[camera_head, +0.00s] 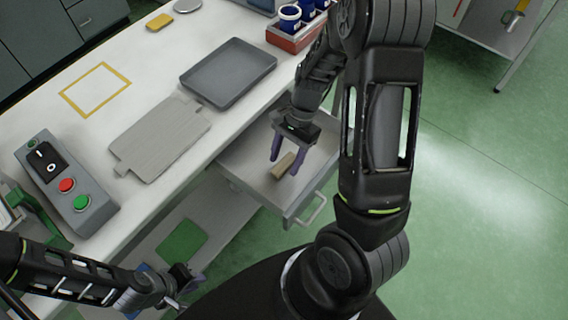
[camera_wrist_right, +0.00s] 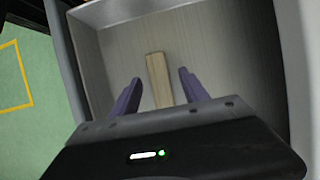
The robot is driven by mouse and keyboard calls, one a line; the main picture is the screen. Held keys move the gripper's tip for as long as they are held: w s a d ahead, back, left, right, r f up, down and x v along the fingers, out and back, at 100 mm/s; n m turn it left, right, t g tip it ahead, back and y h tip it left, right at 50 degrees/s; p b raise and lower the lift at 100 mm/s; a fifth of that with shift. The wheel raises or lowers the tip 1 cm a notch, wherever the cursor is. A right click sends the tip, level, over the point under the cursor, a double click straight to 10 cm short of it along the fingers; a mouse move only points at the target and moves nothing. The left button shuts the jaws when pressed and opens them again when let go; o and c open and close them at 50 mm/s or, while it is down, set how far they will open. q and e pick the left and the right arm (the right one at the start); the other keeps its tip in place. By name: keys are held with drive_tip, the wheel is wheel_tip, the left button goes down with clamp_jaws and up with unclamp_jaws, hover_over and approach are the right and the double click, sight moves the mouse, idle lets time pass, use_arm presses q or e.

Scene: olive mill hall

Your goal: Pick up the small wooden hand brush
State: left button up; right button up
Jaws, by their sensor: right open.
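The small wooden hand brush (camera_head: 283,165) lies in an open drawer (camera_head: 250,178) below the table edge. My right gripper (camera_head: 284,167) reaches down into the drawer with its fingers apart, above the brush. In the right wrist view the brush (camera_wrist_right: 159,79) lies between the two open purple fingers (camera_wrist_right: 157,85), with its lower end hidden behind the gripper body. No contact between fingers and brush shows. My left gripper (camera_head: 184,285) is low at the left front, away from the drawer; its fingers are too small and dark to read.
On the white table are a grey tray (camera_head: 228,73), a grey board (camera_head: 160,138), a control box (camera_head: 66,185) with buttons, and a red crate (camera_head: 293,38) with blue containers. The drawer walls surround the right gripper closely.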

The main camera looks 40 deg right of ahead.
idle(0.6)
clamp_jaws()
idle(0.4)
